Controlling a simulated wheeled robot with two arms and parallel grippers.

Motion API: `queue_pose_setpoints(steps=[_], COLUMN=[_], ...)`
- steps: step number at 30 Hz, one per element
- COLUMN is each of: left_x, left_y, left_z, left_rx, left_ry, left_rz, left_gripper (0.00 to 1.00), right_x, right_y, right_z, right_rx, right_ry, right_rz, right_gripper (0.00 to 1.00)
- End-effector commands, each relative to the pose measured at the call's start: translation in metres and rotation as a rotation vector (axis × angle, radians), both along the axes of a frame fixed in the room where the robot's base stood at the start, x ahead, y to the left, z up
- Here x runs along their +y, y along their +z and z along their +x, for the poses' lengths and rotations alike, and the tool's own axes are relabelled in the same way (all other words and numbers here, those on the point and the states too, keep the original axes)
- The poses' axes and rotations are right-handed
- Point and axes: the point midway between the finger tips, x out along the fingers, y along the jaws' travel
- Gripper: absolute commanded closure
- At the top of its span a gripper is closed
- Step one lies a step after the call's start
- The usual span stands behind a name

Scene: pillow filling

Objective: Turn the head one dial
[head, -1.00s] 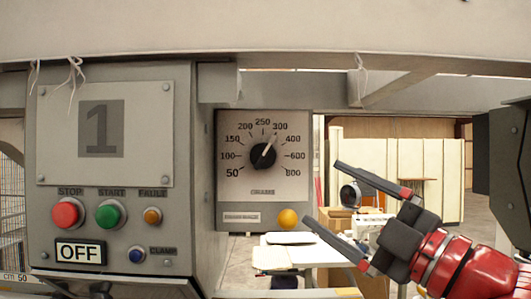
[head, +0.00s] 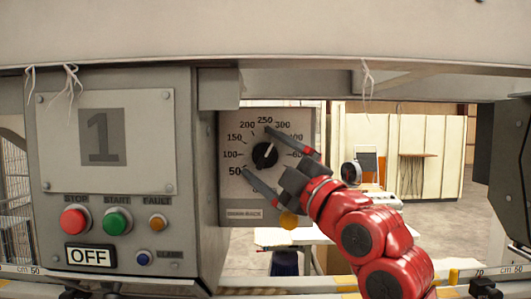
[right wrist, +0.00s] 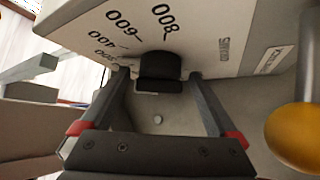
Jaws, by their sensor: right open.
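The head one dial is a round black knob (head: 265,155) on a pale scale plate (head: 230,190) marked in grams, beside the panel with a large 1. Its white pointer points up and right, roughly between 250 and 300. My right gripper (head: 256,150) is open at the dial, one finger above the knob and one below it in the head view. In the right wrist view the knob (right wrist: 160,72) sits between the two fingertips, with gaps visible at its sides. The fingers hide the right-hand scale numbers in the head view. My left gripper is not in view.
The panel left of the dial has a red stop button (head: 75,219), a green start button (head: 117,220), an orange fault lamp (head: 158,222) and an OFF sign (head: 90,256).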

Motion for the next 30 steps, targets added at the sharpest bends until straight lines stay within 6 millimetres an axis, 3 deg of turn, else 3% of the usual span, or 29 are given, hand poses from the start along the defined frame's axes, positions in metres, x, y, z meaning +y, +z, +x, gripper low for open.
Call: queue_pose_setpoints(steps=[4,18,30], left_x=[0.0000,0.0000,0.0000], left_y=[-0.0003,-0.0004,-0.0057], left_z=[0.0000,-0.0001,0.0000], left_rx=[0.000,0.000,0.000], left_ry=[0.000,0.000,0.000], left_rz=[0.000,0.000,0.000], left_gripper=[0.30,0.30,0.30], right_x=[-0.0002,-0.0004,-0.0018], right_y=[-0.0001,-0.0001,0.0005], right_z=[-0.0003,-0.0006,-0.0013], right_rx=[-0.001,-0.001,-0.005], right_ry=[0.000,0.001,-0.003], right_rz=[0.001,0.001,-0.078], right_gripper=[0.05,0.90,0.91])
